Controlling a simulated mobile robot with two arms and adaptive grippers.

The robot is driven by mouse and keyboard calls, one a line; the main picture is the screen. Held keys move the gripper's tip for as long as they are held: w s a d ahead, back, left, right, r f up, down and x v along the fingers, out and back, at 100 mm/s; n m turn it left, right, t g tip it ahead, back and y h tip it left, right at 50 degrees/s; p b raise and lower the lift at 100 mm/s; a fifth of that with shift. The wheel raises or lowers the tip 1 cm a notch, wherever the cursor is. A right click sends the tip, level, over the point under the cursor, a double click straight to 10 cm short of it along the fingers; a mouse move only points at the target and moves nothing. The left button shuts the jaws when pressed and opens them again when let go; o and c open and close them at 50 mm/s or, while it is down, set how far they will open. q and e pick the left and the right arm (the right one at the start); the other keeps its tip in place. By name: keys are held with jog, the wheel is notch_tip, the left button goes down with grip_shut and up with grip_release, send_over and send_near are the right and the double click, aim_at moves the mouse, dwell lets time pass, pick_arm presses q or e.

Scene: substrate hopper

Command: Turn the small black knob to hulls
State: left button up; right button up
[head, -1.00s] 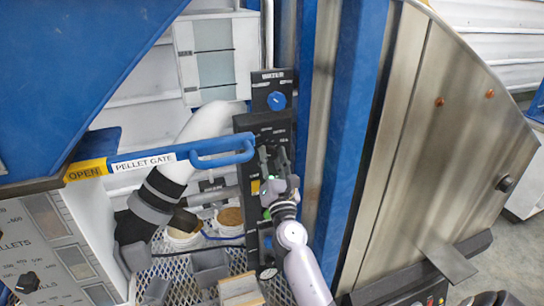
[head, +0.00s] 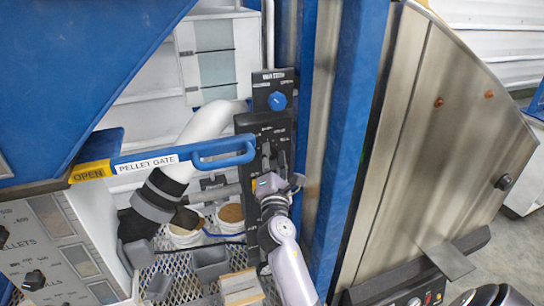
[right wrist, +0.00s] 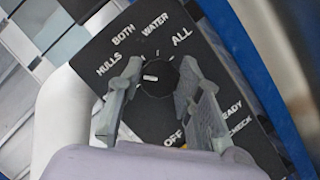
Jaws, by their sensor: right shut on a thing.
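The small black knob (right wrist: 157,76) sits on a black panel (right wrist: 95,62) lettered HULLS, BOTH, WATER, ALL and OFF. A short white mark on the knob lies roughly level, toward its left side; I cannot tell exactly which word it points at. My right gripper (right wrist: 158,92) has one finger on each side of the knob and is shut on it. In the head view my right gripper (head: 272,166) is at the upright black panel (head: 269,128) and hides the knob. My left gripper is not in view.
A blue knob (head: 277,101) sits higher on the column. The blue pellet gate handle (head: 222,153) reaches close to the panel's left side. Grey bins (head: 210,264) and white buckets (head: 231,217) stand below left. A blue post (head: 350,140) rises on the right.

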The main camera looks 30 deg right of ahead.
jog(key=o, duration=1.2)
jog(key=shift+c, duration=0.2)
jog(key=shift+s+a+f, duration=0.1)
jog(key=shift+s, duration=0.1)
jog(key=v, duration=0.7)
